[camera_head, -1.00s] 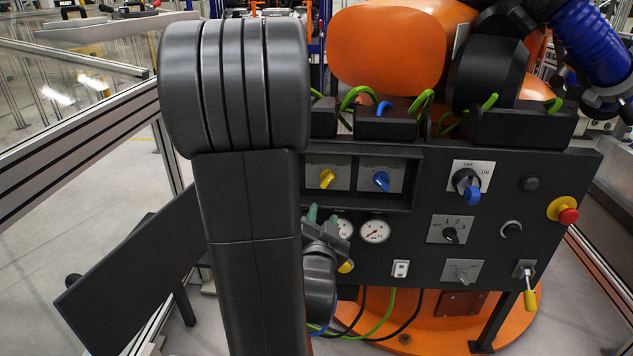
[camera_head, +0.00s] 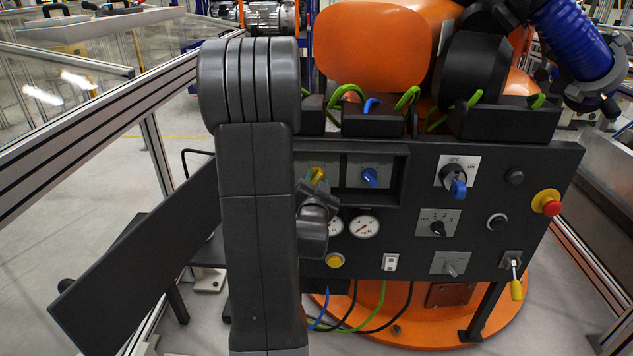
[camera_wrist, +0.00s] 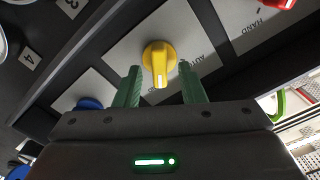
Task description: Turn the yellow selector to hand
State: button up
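The yellow selector (camera_wrist: 158,60) is a round knob with a raised bar and a white mark, on a light grey plate. In the wrist view its bar points down toward my gripper. "AUTO" letters show upside down to its right; its other lettering is hidden. My gripper (camera_wrist: 159,70) is open, one green finger on each side of the bar, with gaps visible; whether the tips reach knob depth I cannot tell. In the head view the yellow selector (camera_head: 318,174) is partly covered by my gripper (camera_head: 312,187).
A blue selector (camera_head: 369,177) is beside it in the same recessed frame; a red selector (camera_wrist: 283,3) is on its other side. Gauges (camera_head: 364,226), a blue-handled switch (camera_head: 456,181) and a red emergency button (camera_head: 551,208) are on the panel. Green cables (camera_head: 345,94) run above.

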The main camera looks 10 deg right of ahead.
grip_shut()
jog(key=shift+f+b, duration=0.1)
jog(key=shift+b, duration=0.25)
jog(key=shift+f+m+b, duration=0.15)
jog(key=shift+m+b, duration=0.45)
jog(key=shift+b, duration=0.5)
jog(key=shift+m+b, duration=0.8)
jog(key=shift+b, duration=0.2)
jog(key=shift+r, duration=0.2)
grip_release()
